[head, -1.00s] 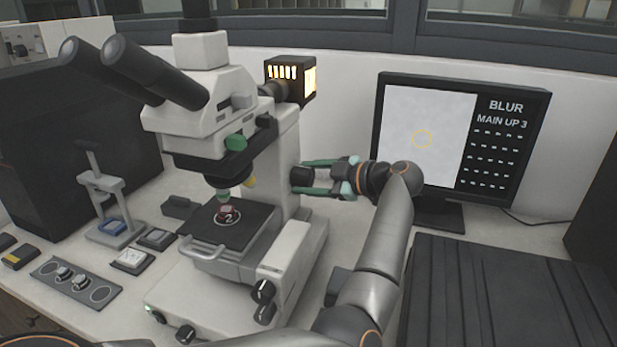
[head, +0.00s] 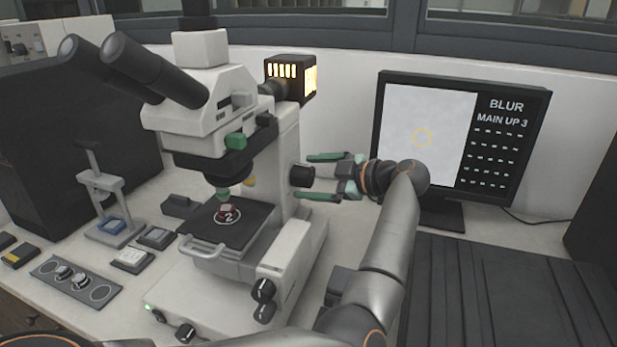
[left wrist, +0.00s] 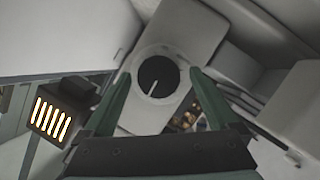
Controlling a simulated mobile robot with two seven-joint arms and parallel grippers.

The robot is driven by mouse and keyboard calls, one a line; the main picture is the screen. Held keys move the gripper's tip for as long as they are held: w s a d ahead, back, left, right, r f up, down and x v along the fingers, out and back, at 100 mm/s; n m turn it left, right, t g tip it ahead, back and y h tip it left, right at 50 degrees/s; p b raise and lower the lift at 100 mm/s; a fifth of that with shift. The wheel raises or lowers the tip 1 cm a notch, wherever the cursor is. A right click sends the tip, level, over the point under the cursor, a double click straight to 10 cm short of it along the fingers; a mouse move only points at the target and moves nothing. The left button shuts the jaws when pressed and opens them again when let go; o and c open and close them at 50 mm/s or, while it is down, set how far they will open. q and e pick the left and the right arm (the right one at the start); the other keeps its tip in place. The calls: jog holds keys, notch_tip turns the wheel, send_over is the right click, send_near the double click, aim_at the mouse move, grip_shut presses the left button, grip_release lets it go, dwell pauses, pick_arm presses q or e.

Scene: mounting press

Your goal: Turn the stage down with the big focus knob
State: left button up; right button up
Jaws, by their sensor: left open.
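The big focus knob (head: 302,176) is a black cylinder on the right side of the white microscope (head: 290,150). In the left wrist view the knob (left wrist: 158,77) shows end-on, with a white line pointing down and slightly left. My left gripper (head: 304,177) is open, its green fingers above and below the knob. In the left wrist view the fingers (left wrist: 160,84) stand to either side of the knob, with gaps. The black stage (head: 258,222) carries a red sample marked 2 (head: 227,214) under the objective (head: 222,192). My right gripper is not in view.
The monitor (head: 428,140) reads "BLUR" and "MAIN UP 3". A lit lamp housing (head: 290,78) sits behind the microscope. Smaller black knobs (head: 263,290) are low on the microscope's front right. A small press (head: 105,205) stands at left.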

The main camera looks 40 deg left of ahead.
pick_arm(q)
jog(key=v, duration=1.1)
jog(key=shift+d+b, duration=0.25)
jog(key=shift+b, duration=0.05)
jog(key=shift+r, duration=0.1)
